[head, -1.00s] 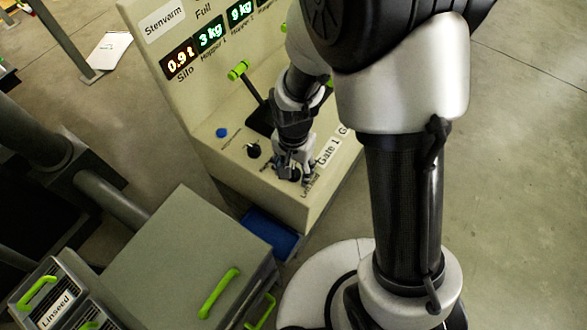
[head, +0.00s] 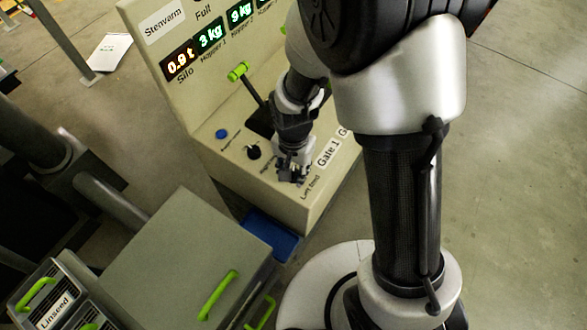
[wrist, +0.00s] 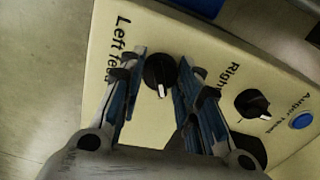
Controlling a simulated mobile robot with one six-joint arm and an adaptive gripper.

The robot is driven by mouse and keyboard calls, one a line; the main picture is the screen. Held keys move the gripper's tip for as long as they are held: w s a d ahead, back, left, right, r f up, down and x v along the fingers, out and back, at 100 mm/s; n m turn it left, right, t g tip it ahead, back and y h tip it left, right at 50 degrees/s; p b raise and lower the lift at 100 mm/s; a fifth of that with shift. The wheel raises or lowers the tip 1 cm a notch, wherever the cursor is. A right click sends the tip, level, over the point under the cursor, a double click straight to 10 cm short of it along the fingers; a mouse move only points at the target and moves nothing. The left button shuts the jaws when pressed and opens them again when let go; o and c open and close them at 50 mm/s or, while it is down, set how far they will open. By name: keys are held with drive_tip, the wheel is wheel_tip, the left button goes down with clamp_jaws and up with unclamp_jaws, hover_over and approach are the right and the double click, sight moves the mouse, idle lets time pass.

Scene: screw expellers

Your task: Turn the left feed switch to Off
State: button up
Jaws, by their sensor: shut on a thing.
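The left feed switch (wrist: 158,72) is a black round knob with a white pointer mark, beside the "Left feed" label (wrist: 121,45). In the wrist view the mark points down the picture, slightly right. My gripper (wrist: 160,68) has one finger on each side of the knob and is shut on it. In the head view my gripper (head: 293,177) is down at the panel's front corner. There its fingers hide most of the knob, and the "Left feed" label (head: 310,187) shows beside them.
A second black knob (wrist: 252,103) labelled "Right" and a blue button (wrist: 301,121) are on the same panel (head: 235,165). A green-handled lever (head: 238,71) stands behind my gripper. A grey cabinet (head: 165,260) with green handles stands in front at left.

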sight(294, 172)
drive_tip(key=shift+n, duration=0.5)
drive_tip(key=shift+c, duration=0.3)
drive_tip(key=n, duration=0.4)
drive_tip(key=shift+n+p, duration=0.3)
drive_tip(key=shift+n, duration=0.1)
drive_tip(key=n, duration=0.6)
drive_tip(key=shift+n, duration=0.3)
drive_tip(key=o, duration=1.1)
wheel_tip(294, 172, up, 12)
drive_tip(key=shift+r, duration=0.1)
